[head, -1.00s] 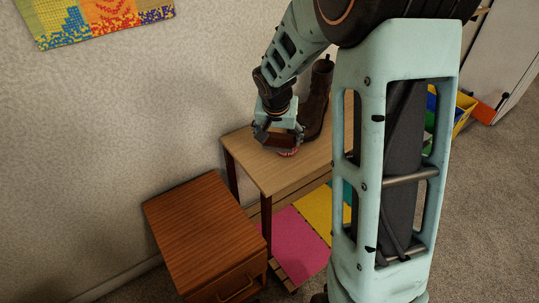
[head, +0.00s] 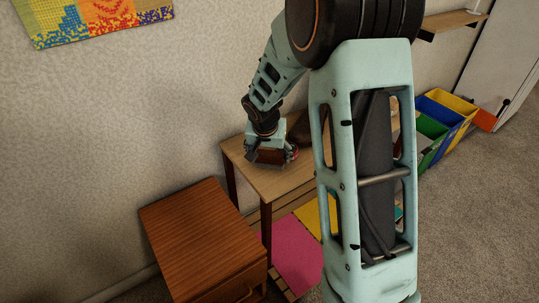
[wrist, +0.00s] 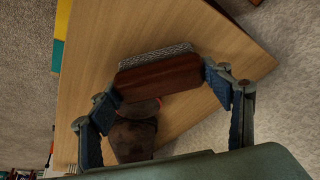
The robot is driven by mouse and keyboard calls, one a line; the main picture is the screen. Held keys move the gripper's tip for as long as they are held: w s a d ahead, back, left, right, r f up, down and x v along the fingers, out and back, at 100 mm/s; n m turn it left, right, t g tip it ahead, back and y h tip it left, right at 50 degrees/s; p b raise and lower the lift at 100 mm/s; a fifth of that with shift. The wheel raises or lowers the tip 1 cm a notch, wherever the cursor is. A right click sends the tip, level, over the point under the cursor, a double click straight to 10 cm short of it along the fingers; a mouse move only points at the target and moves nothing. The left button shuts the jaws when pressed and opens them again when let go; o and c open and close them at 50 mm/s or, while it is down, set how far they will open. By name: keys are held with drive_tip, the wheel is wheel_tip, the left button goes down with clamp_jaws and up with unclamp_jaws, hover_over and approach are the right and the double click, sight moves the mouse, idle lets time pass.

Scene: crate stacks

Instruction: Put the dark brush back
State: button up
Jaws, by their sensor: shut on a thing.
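The dark brush (wrist: 160,77) has a reddish-brown wooden back and grey bristles along one edge. In the wrist view my gripper (wrist: 160,86) is shut on it, with one finger at each end. In the head view my gripper (head: 268,150) holds the brush (head: 267,157) over the left part of the light wood table (head: 240,158). I cannot tell whether the brush touches the tabletop. A dark brown boot (wrist: 132,138) is beside the brush in the wrist view; my arm mostly hides it in the head view (head: 301,132).
A small red thing (head: 294,153) shows beside my gripper, mostly hidden. A reddish-brown cabinet (head: 195,235) stands in front of the table at left. Pink matting (head: 293,250) lies under the table. Coloured bins (head: 440,120) stand at right. The wall is close behind.

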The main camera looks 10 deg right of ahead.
drive_tip(key=o, duration=1)
drive_tip(key=shift+r, duration=0.1)
drive_tip(key=shift+r+p, duration=0.3)
drive_tip(key=shift+p, duration=0.15)
drive_tip(key=p+v, duration=0.3)
drive_tip(key=v, duration=0.8)
drive_tip(key=shift+r, duration=0.25)
drive_tip(key=shift+s, duration=0.15)
